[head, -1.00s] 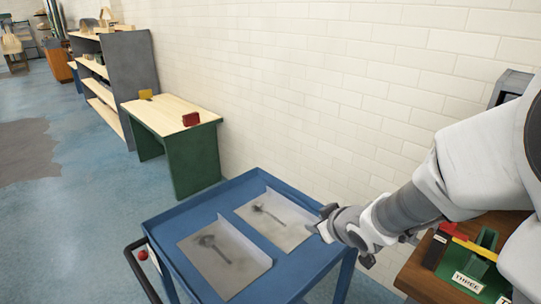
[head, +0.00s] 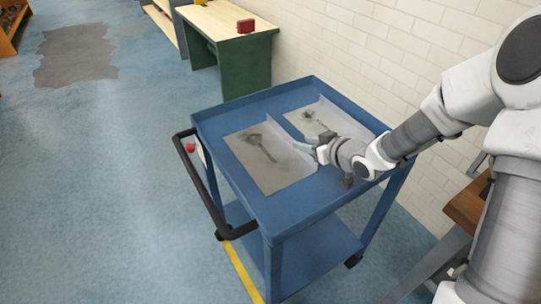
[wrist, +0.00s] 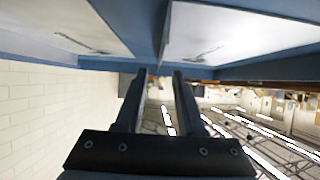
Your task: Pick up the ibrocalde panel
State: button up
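Two flat grey panels lie side by side on the top tray of a blue cart (head: 318,196). The near left panel (head: 275,175) has a dark smudged drawing with a long stem. I cannot tell by name which one is the ibrocalde panel. My gripper (head: 312,148) is over the tray beside the near panel's right edge. In the wrist view my gripper (wrist: 160,75) shows two fingers apart with nothing between them; both panels show upside down above it.
The cart has a raised rim, a black push handle (head: 203,190) on its left and a lower shelf (head: 315,255).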

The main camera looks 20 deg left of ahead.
aim_at(290, 137)
jog(key=b+x, duration=0.1)
jog(key=x, duration=0.3)
jog(key=b+x, duration=0.1)
jog(key=x, duration=0.3)
jog(key=shift+w+a+r, duration=0.1)
jog(key=shift+a+r, duration=0.1)
grip_shut()
jog(key=shift+r, duration=0.15)
dwell(1.0)
